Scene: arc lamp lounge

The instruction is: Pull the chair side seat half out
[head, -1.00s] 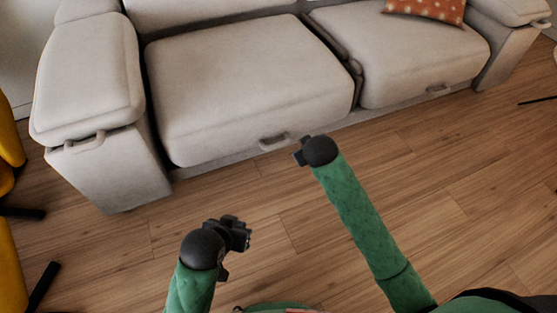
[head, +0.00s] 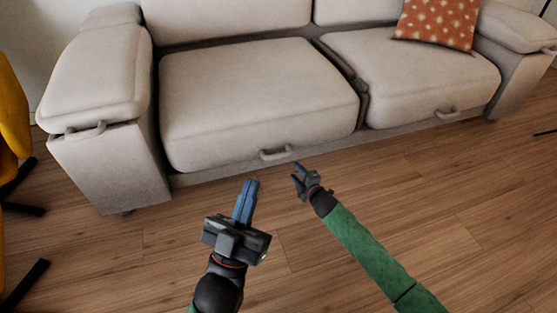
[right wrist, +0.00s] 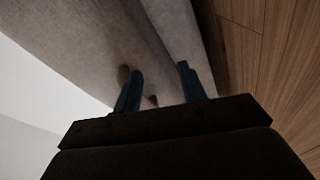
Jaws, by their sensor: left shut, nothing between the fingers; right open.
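The pale grey sofa has a left seat (head: 255,95), on the side of the yellow chair, with a small grey handle (head: 276,153) low on its front. My left gripper (head: 249,184) is shut and empty, over the floor in front of the seat.
The left armrest box (head: 108,165) has its own handle (head: 86,131). A yellow chair (head: 12,110) with dark legs stands at the left edge. The right seat has a handle (head: 446,114) and an orange dotted cushion (head: 437,22). The wooden floor (head: 440,200) in front is clear.

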